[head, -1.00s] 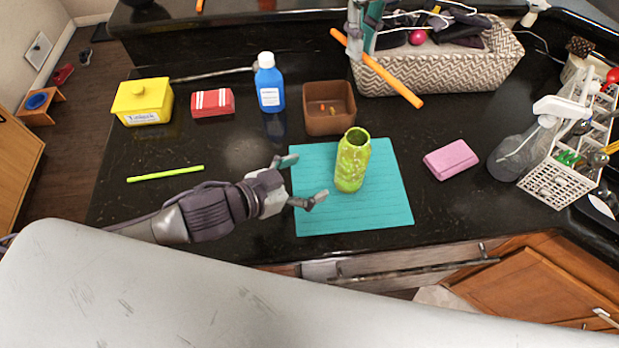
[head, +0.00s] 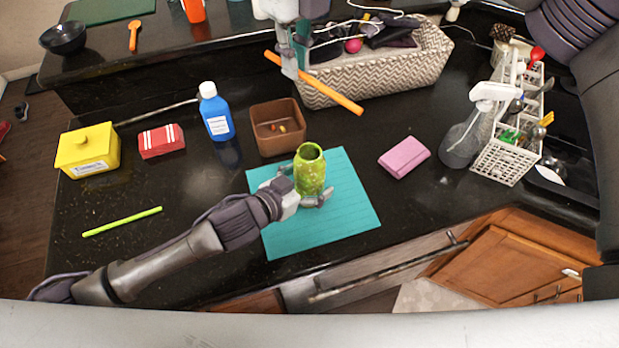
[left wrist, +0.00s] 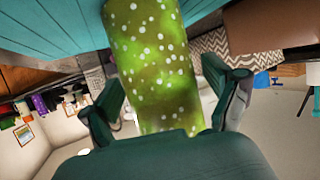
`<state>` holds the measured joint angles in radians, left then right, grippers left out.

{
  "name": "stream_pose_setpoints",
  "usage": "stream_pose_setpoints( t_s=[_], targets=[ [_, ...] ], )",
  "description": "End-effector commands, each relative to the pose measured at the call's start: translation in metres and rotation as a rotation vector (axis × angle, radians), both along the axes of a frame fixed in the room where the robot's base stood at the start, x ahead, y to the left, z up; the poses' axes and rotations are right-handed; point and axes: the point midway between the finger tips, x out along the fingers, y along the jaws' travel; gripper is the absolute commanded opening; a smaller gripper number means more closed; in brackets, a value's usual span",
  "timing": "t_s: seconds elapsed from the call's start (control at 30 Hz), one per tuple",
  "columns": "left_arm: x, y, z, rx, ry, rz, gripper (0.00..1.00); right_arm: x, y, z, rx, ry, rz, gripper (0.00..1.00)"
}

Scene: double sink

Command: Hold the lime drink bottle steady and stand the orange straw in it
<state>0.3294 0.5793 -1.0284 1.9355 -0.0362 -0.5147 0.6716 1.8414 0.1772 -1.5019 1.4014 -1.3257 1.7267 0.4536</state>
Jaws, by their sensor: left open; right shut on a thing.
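The lime bottle (head: 311,172) stands upright on the teal mat (head: 345,205), with its round top open. My left gripper (head: 300,180) is open, with one finger on either side of the bottle. In the left wrist view the green speckled bottle (left wrist: 155,65) lies between the spread fingers (left wrist: 165,100); I cannot tell whether they touch it. My right gripper (head: 290,65) is shut on the orange straw (head: 330,92) near its upper left end. The straw is held slanted, in front of the patterned basket and above and behind the bottle.
A brown box (head: 277,140) stands just behind the bottle. A blue bottle (head: 215,115), a red pack (head: 161,141), a yellow box (head: 88,150) and a green straw (head: 122,221) are to the left. A pink sponge (head: 404,157), spray bottle (head: 468,130) and white rack (head: 505,155) are right.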

Motion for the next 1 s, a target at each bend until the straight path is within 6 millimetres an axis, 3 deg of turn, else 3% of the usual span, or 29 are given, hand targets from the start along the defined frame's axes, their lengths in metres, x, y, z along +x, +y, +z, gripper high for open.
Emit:
stream_pose_setpoints(
  t_s=[0.27,0.7,1.0],
  targets=[
    [0.001,-0.001,-0.001,0.001,0.000,0.001,0.89,0.000,0.000,0.000,0.000,0.000,0.000,0.00],
    [0.001,-0.001,-0.001,0.001,0.000,0.001,0.22,0.000,0.000,0.000,0.000,0.000,0.000,0.00],
    [0.001,0.000,-0.001,0.002,0.000,0.001,0.22,0.000,0.000,-0.015,-0.001,0.001,0.000,0.00]
  ],
)
